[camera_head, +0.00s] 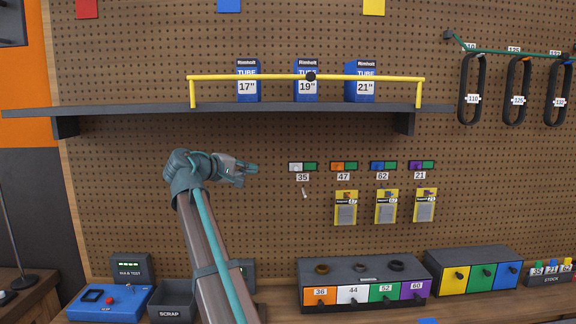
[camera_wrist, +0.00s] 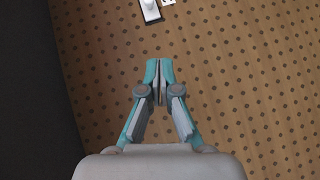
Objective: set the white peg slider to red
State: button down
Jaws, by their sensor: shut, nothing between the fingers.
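The white peg slider (camera_head: 296,167) is on the pegboard, with a white part at left and a green part at right, above a label reading 35. No red shows on it. A small bare light peg (camera_head: 304,192) sticks out below it, with no packet on it. My gripper (camera_head: 254,170) is in front of the pegboard, to the left of the slider and apart from it in the picture. Its fingers are shut and empty, which also shows in the wrist view (camera_wrist: 159,68). A white piece (camera_wrist: 150,10) is cut off at the top there; I cannot tell for certain what it is.
Orange (camera_head: 338,166), blue (camera_head: 377,166) and purple (camera_head: 416,165) sliders sit to the right, each with a green part. Packets (camera_head: 346,214) hang below them. A shelf (camera_head: 290,110) with a yellow rail (camera_head: 230,77) juts out above. A drawer unit (camera_head: 340,270) stands below.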

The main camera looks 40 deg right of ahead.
jog(key=shift+s+d+r, duration=0.1)
jog(key=shift+d+r, duration=0.1)
jog(key=shift+r, duration=0.55)
jog(key=p, duration=0.3)
send_near(292, 165)
jog(key=w+d, duration=0.1)
jog(key=d, duration=0.1)
jog(key=w, duration=0.1)
jog(key=shift+w+d+f, duration=0.25)
jog(key=shift+w+d, duration=0.05)
jog(key=shift+d, duration=0.1)
jog(key=shift+s+d+f+p, duration=0.2)
jog(key=shift+s+d, duration=0.2)
jog(key=shift+d, duration=0.05)
jog(key=shift+s+d+f+p, duration=0.15)
jog(key=shift+s+d, duration=0.25)
jog(key=shift+d, duration=0.05)
jog(key=shift+s+d+f, duration=0.25)
jog(key=shift+s+d, duration=0.1)
jog(key=shift+d, duration=0.25)
